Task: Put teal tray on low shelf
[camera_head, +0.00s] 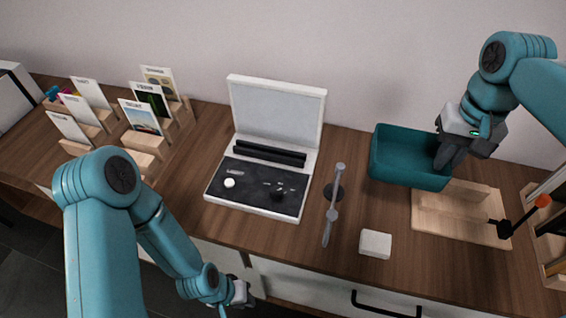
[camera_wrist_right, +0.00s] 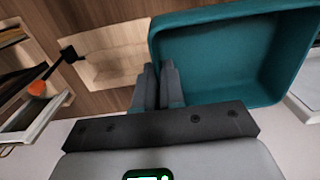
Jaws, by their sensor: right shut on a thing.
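The teal tray (camera_head: 405,182) is an open, empty-looking box at the right of the desk in the head view. It also fills the upper right of the right wrist view (camera_wrist_right: 225,62). My right gripper (camera_head: 445,160) is shut on the tray's right wall; its fingers (camera_wrist_right: 158,88) close together at the tray's edge. I cannot tell whether the tray touches the desk or is slightly raised. My left gripper (camera_head: 238,292) hangs low in front of the desk, away from the tray; its fingers are too small to read.
A wooden stand (camera_head: 462,222) with a black and orange lever (camera_head: 522,216) is beside the tray. A shelf unit (camera_head: 550,235) stands at the right edge. A white block (camera_head: 375,244), a grey upright stand (camera_head: 332,210), an open white case (camera_head: 265,165) and card holders (camera_head: 150,140) occupy the desk.

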